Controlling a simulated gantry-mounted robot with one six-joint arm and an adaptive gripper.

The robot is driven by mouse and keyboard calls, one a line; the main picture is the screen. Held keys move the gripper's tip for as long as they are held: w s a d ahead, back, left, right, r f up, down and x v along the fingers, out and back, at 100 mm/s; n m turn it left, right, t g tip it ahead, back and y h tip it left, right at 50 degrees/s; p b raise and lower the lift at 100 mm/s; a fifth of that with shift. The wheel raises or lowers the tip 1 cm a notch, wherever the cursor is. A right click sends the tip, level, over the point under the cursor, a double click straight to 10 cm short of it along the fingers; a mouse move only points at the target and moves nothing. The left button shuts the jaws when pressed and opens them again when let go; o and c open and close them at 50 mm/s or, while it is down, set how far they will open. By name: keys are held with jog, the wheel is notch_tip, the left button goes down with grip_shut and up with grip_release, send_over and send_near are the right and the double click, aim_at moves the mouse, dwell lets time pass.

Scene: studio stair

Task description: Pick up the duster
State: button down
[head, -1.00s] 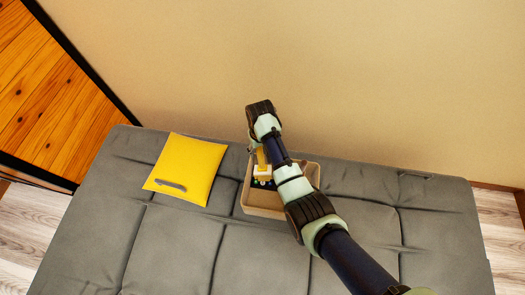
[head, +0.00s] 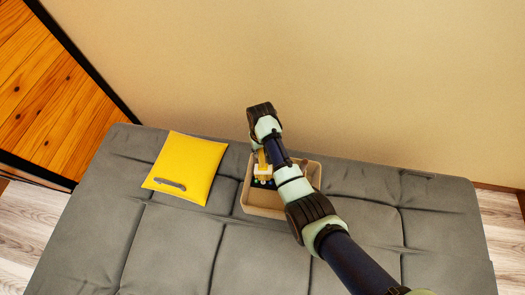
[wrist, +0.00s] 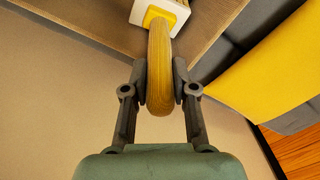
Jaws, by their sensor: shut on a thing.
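The duster (wrist: 160,52) fills the middle of the wrist view, with a rounded wooden handle and a white and yellow collar; its far end is cut off at the top edge. My gripper (wrist: 160,88) is shut on the handle, one finger on each side. In the head view the duster's white collar (head: 263,172) shows beside my arm, over a tan box (head: 262,207) on the grey sofa. My arm hides the fingers there, and I cannot tell whether the duster still touches the box.
A yellow cushion (head: 196,160) with a grey strip-like item (head: 171,185) on it lies left of the box on the grey sofa (head: 175,240). Dark and brown items show in the box. A beige wall (head: 340,80) stands behind.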

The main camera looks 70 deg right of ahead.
notch_tip(320, 180, up, 20)
jog(key=p, duration=0.9)
jog(key=m+t+h+b, duration=0.1)
jog(key=t+h+b, duration=0.15)
jog(key=b, duration=0.35)
send_over(267, 166)
jog(key=shift+g+h, duration=0.25)
jog(key=shift+h, duration=0.2)
notch_tip(267, 166, down, 21)
jog(key=shift+s, duration=0.1)
jog(key=shift+f, duration=0.15)
jog(key=c, duration=1)
grip_release()
jog(key=shift+o, duration=0.4)
